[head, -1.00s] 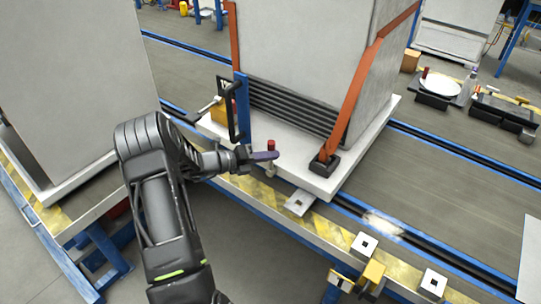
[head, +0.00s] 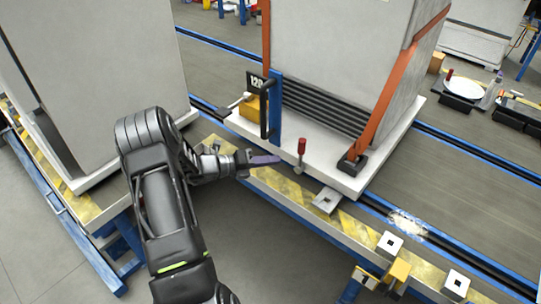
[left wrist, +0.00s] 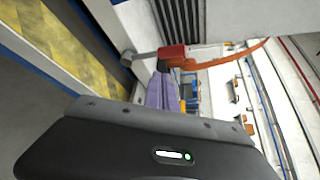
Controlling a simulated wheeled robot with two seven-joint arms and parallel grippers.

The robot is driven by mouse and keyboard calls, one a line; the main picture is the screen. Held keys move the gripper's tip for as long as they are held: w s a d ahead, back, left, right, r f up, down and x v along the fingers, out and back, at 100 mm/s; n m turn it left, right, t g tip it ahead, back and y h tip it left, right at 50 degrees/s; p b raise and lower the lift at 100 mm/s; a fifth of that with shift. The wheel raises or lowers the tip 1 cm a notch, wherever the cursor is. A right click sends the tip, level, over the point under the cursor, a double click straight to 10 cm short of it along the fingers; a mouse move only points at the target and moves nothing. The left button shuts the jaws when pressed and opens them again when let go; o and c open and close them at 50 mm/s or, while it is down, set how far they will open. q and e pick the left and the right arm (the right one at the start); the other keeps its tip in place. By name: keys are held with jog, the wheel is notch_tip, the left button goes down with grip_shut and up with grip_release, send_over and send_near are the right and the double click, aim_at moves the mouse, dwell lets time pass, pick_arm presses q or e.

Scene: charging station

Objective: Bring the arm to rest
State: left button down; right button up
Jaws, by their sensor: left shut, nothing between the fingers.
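My left arm comes in from the lower left in the head view. Its gripper (head: 266,160) is shut and empty, with purple fingers pressed together, over the yellow-striped edge of the platform. The shut fingers also show in the left wrist view (left wrist: 160,92). A red-topped lever (head: 301,148) stands upright just right of the fingertips, with a visible gap between them. Its red knob shows large beyond the fingers in the left wrist view (left wrist: 172,56). My right gripper is not in view.
A large grey cabinet (head: 340,50) with orange straps stands on a white base (head: 390,150) ahead. Another grey block (head: 100,70) stands at left. A blue post with a black handle (head: 270,110) rises behind the gripper. Grey floor (head: 270,265) lies open below the platform.

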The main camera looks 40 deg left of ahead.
pick_arm(q)
jog(key=shift+d, duration=0.15)
dwell(0.4)
jog(key=s+d+f+m+g+y, duration=0.1)
jog(key=s+d+f+m+g, duration=0.1)
jog(key=s+f+m+g, duration=0.45)
jog(key=s+d+f+m+g+y, duration=0.1)
jog(key=s+d+f+m, duration=0.25)
jog(key=f, duration=0.55)
jog(key=s+d+f+m+g+y+p, duration=0.15)
jog(key=s+d+f+m+g, duration=0.3)
jog(key=s+d+m, duration=0.65)
jog(key=s+d+r+m+p, duration=0.2)
jog(key=d+m, duration=0.8)
jog(key=d, duration=0.1)
jog(key=s+d+r+m+p, duration=0.2)
jog(key=d+r+m, duration=0.1)
jog(key=d+m, duration=0.7)
jog(key=shift+s+d+r+m+g, duration=0.3)
jog(key=shift+s+d, duration=0.05)
jog(key=shift+d, duration=0.05)
